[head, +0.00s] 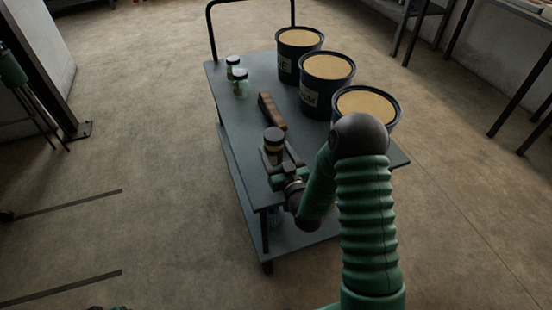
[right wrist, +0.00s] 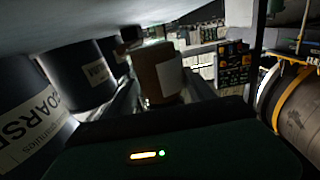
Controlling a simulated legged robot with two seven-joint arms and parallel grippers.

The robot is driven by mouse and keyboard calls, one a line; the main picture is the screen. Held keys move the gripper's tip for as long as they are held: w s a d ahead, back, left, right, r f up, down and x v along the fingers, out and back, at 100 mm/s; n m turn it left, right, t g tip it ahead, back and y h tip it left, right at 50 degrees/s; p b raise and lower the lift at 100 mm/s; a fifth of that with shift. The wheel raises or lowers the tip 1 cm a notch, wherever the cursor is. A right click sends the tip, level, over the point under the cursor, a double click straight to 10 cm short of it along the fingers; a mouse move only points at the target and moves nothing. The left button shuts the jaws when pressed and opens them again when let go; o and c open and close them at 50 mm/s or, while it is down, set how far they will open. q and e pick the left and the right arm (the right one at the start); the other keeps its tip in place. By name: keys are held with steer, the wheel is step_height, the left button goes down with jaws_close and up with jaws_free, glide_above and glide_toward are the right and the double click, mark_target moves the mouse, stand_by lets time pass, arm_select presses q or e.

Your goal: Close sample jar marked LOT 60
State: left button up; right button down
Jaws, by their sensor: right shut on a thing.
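A small jar (head: 273,146) with a dark top and a brown body stands near the left edge of the cart top in the head view. My right gripper (head: 281,160) is shut on it from the near side. In the right wrist view the brown jar (right wrist: 155,70) stands between the fingers (right wrist: 158,92) with a pale label turned partly away. No lot mark can be read. Two greenish clear jars with dark lids, one farther (head: 233,66) and one nearer (head: 240,84), stand at the cart's far left. My left gripper is not in view.
The grey cart (head: 228,112) carries three dark tubs (head: 299,50), (head: 326,80), (head: 366,102) of tan grains along its right side. A brown, long object (head: 271,110) lies just beyond the held jar. A dark push handle (head: 211,35) rises at the far end. Floor at left is mostly clear.

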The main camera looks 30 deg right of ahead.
mark_target(279, 164)
steer(key=f, duration=0.1)
steer(key=f+b, duration=0.2)
steer(key=shift+w+d+f, duration=0.25)
steer(key=shift+w+f, duration=0.05)
steer(key=shift+f, duration=0.05)
steer(key=shift+c, duration=1.8)
jaws_free()
steer(key=p+v, duration=0.2)
steer(key=v, duration=1)
steer(key=shift+r+p, duration=0.15)
steer(key=shift+p, duration=0.2)
